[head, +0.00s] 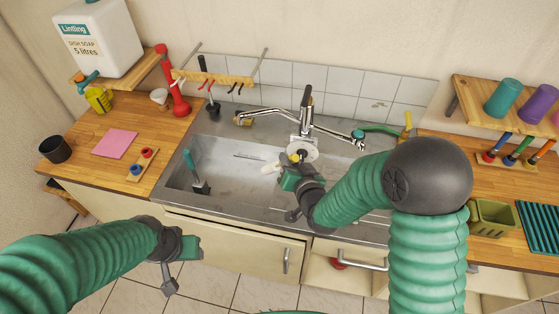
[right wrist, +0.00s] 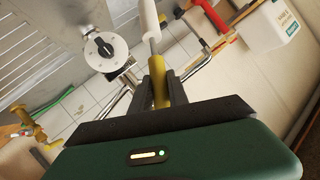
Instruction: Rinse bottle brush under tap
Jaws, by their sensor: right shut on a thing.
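My right gripper (head: 296,172) is over the sink (head: 235,195) and shut on the yellow handle of the bottle brush. In the right wrist view the jaws (right wrist: 160,95) grip the yellow handle (right wrist: 160,83), with the white brush head (right wrist: 148,20) beyond. The white head (head: 271,168) also shows left of the gripper in the head view. The chrome tap (head: 306,118) stands behind the sink. A pale round disc (head: 303,147) is below it, close to the gripper. I see no clear water stream. My left gripper (head: 188,247) is before the cabinet, away from the sink; its jaws are unclear.
A teal-handled brush (head: 196,172) stands in the sink's left part. A yellow-green basket (head: 492,218) is on the right counter. A tool rack (head: 215,78) hangs behind.

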